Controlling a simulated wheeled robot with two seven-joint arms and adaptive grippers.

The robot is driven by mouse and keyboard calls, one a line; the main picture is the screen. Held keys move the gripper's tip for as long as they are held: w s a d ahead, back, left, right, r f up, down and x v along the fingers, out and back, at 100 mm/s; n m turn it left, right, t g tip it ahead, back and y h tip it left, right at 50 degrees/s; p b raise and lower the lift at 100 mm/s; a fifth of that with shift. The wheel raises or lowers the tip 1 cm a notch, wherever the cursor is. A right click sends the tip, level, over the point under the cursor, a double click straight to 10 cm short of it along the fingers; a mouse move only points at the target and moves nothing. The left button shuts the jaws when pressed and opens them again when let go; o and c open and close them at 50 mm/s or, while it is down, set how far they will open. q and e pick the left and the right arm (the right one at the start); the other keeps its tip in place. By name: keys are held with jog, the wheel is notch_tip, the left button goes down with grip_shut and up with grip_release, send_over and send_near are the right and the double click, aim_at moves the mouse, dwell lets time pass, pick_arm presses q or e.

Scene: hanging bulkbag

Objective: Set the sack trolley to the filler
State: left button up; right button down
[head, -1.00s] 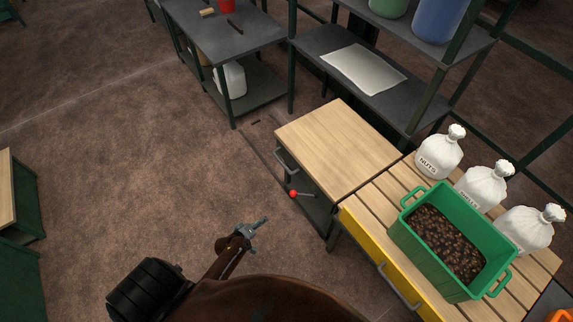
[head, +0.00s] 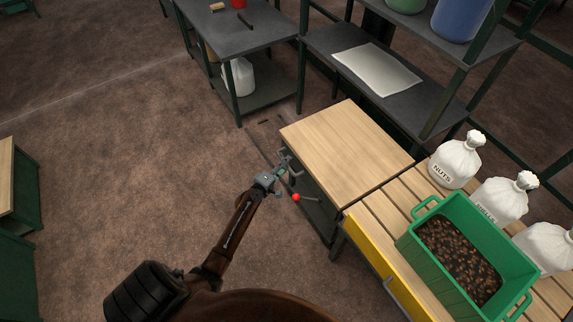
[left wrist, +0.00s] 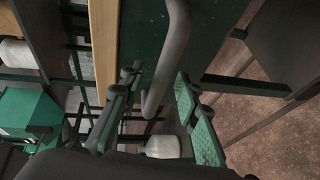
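A wood-topped unit (head: 345,150) with a dark green body stands near the middle of the head view; it may be the sack trolley, but I cannot be sure. A grey tubular handle (left wrist: 177,50) sticks out from its side. My left gripper (head: 283,163) is at this handle. In the left wrist view my left gripper (left wrist: 157,78) is open, with the end of the handle between its fingers and gaps to both. A lever with a red ball (head: 296,197) is just below the gripper in the head view. My right gripper is out of view.
A slatted bench (head: 400,190) with a yellow front (head: 375,258) adjoins the unit and holds a green crate (head: 420,207) of brown pieces and white sacks (head: 454,165). A dark shelf (head: 440,100) stands behind. The floor (head: 130,160) to the left is clear.

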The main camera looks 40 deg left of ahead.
pick_arm(q)
jog(key=shift+w, duration=0.2)
grip_shut()
dwell(0.3)
dwell(0.3)
